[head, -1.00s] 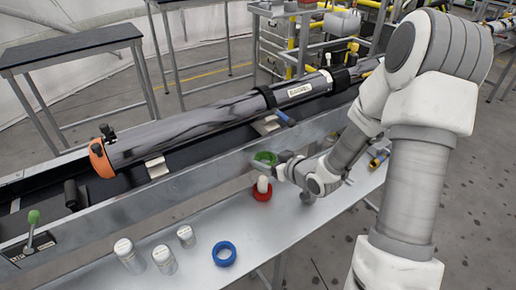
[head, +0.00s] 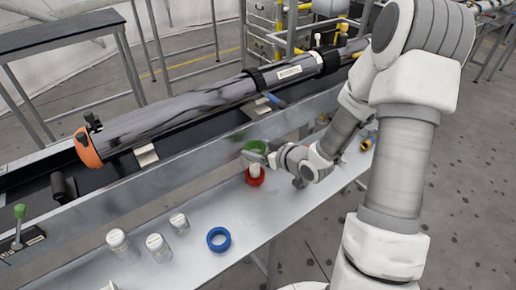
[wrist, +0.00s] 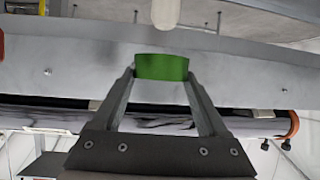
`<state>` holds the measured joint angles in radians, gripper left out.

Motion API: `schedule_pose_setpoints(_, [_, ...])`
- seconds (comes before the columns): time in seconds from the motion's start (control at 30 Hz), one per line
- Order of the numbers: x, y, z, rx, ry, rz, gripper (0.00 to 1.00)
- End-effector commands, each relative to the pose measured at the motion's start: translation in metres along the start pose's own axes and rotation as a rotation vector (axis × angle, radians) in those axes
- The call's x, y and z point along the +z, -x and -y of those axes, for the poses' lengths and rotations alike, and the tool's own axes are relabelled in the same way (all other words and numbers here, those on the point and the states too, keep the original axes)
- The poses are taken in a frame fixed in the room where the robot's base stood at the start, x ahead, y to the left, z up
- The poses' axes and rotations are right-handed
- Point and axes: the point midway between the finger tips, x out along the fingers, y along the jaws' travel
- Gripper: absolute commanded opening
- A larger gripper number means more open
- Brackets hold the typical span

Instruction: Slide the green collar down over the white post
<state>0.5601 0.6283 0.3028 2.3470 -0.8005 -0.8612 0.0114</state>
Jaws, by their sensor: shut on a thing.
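The green collar (head: 255,146) is held between the fingertips of my gripper (head: 259,156). In the wrist view the collar (wrist: 161,67) spans the gap between both fingers, which are shut on it. The white post (head: 256,170) stands upright on the bench, with a red ring (head: 255,179) around its lower part. In the head view the collar appears just above and slightly behind the post top. In the wrist view the post's rounded end (wrist: 166,13) shows apart from the collar, with a clear gap. The collar's opening is not clearly visible.
A blue ring (head: 219,239) and several clear capped jars (head: 158,247) are on the metal bench (head: 290,215) to the left. The metal rail (head: 190,164) runs close behind the post. A long grey tube (head: 190,110) lies beyond it.

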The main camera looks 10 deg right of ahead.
Motion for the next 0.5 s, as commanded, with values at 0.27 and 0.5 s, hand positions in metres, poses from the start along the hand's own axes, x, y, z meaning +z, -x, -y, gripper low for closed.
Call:
schedule_pose_setpoints(0.27, [0.024, -0.012, 0.000, 0.000, 0.001, -0.001, 0.14])
schedule_pose_setpoints(0.5, [0.040, -0.020, 0.000, 0.000, 0.001, -0.001, 0.14])
